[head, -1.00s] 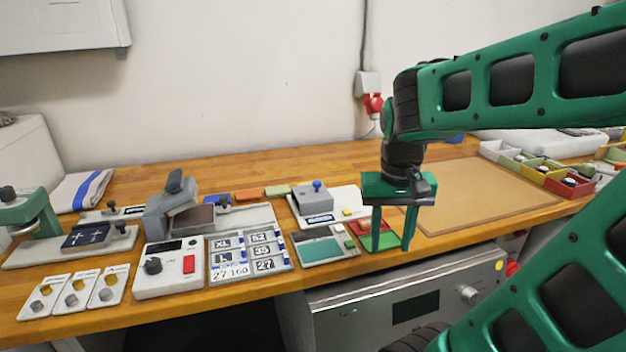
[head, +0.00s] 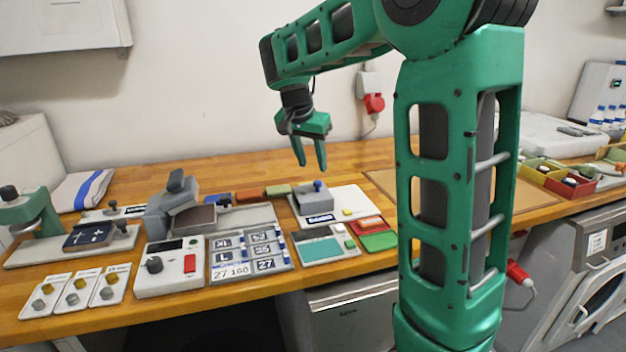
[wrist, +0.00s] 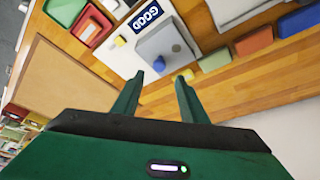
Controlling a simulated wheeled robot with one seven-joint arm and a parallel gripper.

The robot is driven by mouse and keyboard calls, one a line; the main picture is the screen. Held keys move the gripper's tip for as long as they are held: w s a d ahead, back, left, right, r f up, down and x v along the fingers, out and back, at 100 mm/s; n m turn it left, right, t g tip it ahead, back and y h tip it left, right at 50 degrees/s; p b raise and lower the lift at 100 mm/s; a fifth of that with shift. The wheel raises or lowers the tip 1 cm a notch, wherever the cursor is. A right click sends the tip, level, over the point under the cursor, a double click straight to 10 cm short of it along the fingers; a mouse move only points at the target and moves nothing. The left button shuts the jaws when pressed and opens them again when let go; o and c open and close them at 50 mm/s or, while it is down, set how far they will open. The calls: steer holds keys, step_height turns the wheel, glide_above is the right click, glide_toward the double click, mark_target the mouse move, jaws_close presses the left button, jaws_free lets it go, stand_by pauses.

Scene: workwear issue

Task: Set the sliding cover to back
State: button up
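The sliding cover (head: 314,203) looks like a grey block with a blue knob (head: 317,185) on top, on a white base plate (head: 350,201). A dark blue label (head: 320,218) shows in front of it. In the wrist view the grey cover (wrist: 172,45) lies just beyond my fingertips, and the label (wrist: 145,15) reads GOOD. My gripper (head: 311,166) is open and empty, pointing down in the air above the cover. I see no contact.
A yellow button (head: 347,212) sits on the same plate. Red (head: 366,224) and green (head: 380,241) trays are to the right, and a teal-screened device (head: 320,250) is in front. Orange (head: 247,196) and green (head: 277,191) blocks lie to the left. The counter behind is clear.

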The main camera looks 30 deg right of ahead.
mark_target(317, 181)
steer(key=x, duration=0.7)
jaws_close()
